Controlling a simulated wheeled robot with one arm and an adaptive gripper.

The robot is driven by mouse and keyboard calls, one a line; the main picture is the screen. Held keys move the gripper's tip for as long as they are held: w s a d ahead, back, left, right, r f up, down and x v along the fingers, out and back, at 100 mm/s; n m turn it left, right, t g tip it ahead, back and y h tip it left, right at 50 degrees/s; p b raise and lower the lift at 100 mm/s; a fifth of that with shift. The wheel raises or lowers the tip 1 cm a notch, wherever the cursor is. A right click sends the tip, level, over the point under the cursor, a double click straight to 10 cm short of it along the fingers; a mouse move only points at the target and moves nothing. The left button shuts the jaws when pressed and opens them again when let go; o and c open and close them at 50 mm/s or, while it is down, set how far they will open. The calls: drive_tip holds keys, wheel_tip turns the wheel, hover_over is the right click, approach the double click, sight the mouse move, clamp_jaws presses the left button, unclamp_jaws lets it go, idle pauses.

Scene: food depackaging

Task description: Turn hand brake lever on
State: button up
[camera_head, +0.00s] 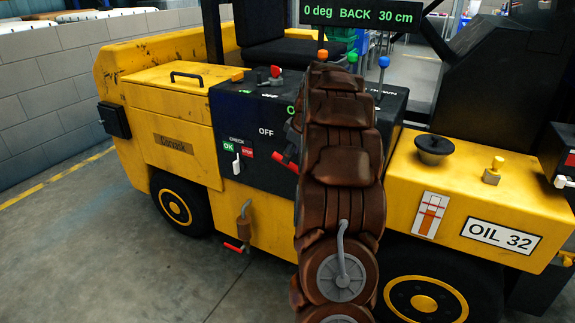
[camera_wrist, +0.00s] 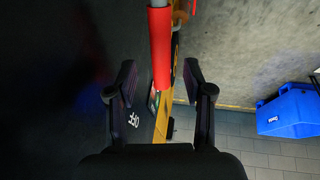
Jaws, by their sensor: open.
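A red cylindrical lever handle (camera_wrist: 160,45) comes down from the top of the wrist view. My gripper (camera_wrist: 158,82) is open, with one dark finger on each side of the handle and a gap to both. The handle's end lies between the fingertips. In the head view a red handle (camera_head: 284,161) shows beside my brown-covered arm, on the dark control panel (camera_head: 255,180) of the yellow vehicle. An "OFF" label is on the panel to its left; a green label above is partly covered. My gripper itself is hidden behind my arm there.
The panel also has a white switch (camera_head: 236,164) by OK and STOP labels. A red-handled valve (camera_head: 233,247) sits below. Colour-knobbed levers (camera_head: 383,62) stand behind my arm. A blue case (camera_wrist: 290,112) is at the right of the wrist view. Floor at left is clear.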

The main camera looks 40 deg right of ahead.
drive_tip(key=x, duration=0.5)
drive_tip(key=shift+w+f, duration=0.15)
drive_tip(key=shift+f, duration=0.2)
clamp_jaws()
idle(0.3)
